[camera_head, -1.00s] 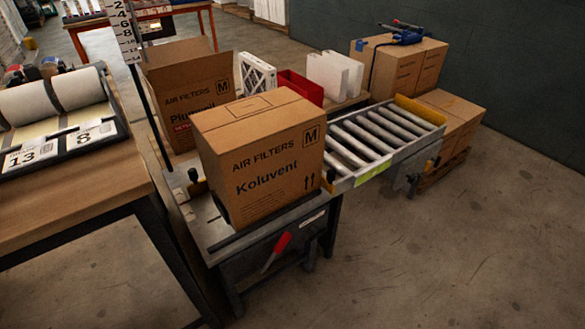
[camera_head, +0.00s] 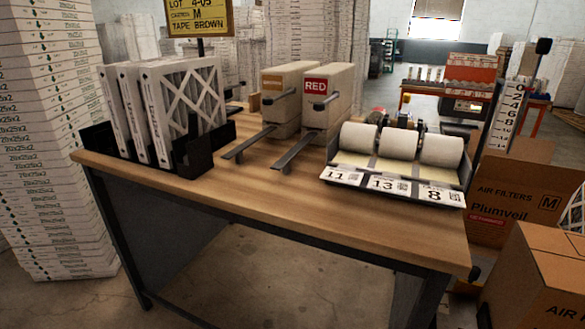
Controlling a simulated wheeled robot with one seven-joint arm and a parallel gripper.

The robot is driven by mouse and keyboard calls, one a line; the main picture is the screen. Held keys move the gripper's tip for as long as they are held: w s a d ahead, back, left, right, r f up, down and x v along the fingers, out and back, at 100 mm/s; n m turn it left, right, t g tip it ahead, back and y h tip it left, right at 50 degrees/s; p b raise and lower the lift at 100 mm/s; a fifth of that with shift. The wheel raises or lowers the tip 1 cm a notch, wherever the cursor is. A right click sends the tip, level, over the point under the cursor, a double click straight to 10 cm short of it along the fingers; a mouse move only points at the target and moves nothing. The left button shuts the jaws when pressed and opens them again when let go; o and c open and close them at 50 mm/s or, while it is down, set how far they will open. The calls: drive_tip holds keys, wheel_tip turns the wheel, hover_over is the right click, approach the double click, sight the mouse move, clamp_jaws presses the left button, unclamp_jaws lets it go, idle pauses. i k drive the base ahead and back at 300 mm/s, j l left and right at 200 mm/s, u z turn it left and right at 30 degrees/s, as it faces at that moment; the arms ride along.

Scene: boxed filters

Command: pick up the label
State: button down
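Three white labels lie along the front of a black dispenser (camera_head: 330,160) on the wooden workbench. They are the label marked 11 (camera_head: 342,175), the label marked 13 (camera_head: 388,185) and the label marked 8 (camera_head: 438,194). Each sits in front of its own white roll; the middle roll (camera_head: 398,145) stands between the two others. The frame does not show which label the task means. My gripper is not in view.
The workbench (camera_head: 240,205) also bears a black rack with white filters (camera_head: 190,95) and two tape dispensers, one marked RED (camera_head: 318,88). A sign reads CARTON M, TAPE BROWN (camera_head: 200,16). Cartons (camera_head: 540,275) stand at the right. The bench's front strip is clear.

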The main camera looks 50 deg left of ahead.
sight(340, 176)
drive_tip(key=u, duration=1.05)
drive_tip(key=i+j, duration=0.45)
drive_tip(key=j, duration=0.15)
drive_tip(key=j+u, duration=0.05)
